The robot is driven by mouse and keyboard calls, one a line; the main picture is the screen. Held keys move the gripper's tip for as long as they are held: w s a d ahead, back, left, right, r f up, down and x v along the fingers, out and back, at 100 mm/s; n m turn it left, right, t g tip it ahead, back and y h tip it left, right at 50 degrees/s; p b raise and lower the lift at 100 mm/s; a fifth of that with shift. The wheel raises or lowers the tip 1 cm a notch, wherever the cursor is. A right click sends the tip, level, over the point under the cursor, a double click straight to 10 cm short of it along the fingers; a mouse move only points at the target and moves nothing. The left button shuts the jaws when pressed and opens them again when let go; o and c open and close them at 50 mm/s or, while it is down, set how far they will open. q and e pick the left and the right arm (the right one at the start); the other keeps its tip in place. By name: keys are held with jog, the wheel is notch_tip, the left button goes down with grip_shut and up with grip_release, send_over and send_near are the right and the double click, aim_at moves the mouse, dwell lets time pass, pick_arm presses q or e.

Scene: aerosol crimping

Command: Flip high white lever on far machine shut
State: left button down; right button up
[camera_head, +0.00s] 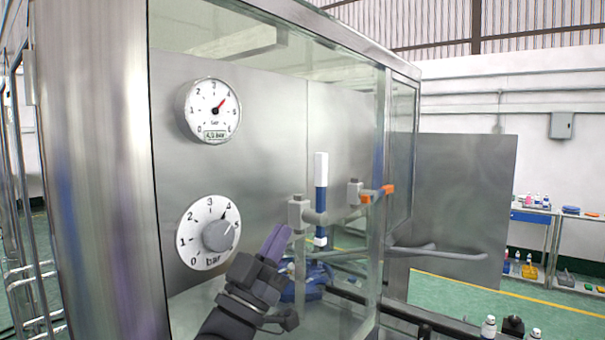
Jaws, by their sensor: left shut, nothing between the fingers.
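The lever with a white top (321,167) and a blue lower part stands upright on a grey pipe fitting at the front of the glass-and-metal machine. My left gripper (279,236) is shut and empty, its purple fingers pointing up. In the picture it is below and left of the lever, apart from it, in front of the machine's metal panel. My right gripper is not in view.
A pressure gauge (213,110) and a bar dial (208,233) sit on the panel at left. An orange-ended valve handle (378,194) is right of the lever. Grey pipes (438,252) stick out to the right. Small bottles (489,327) stand at the lower right.

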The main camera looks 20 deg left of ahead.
aim_at(318, 163)
pick_arm(q)
jog(key=shift+s+r, duration=0.2)
jog(key=shift+r, duration=0.1)
jog(key=p+x, duration=0.3)
jog(key=x, duration=0.6)
jog(key=shift+r+p, duration=0.15)
jog(key=shift+p, duration=0.25)
jog(key=shift+w+d+r, duration=0.2)
jog(key=shift+w+r, duration=0.05)
jog(key=shift+w, duration=0.05)
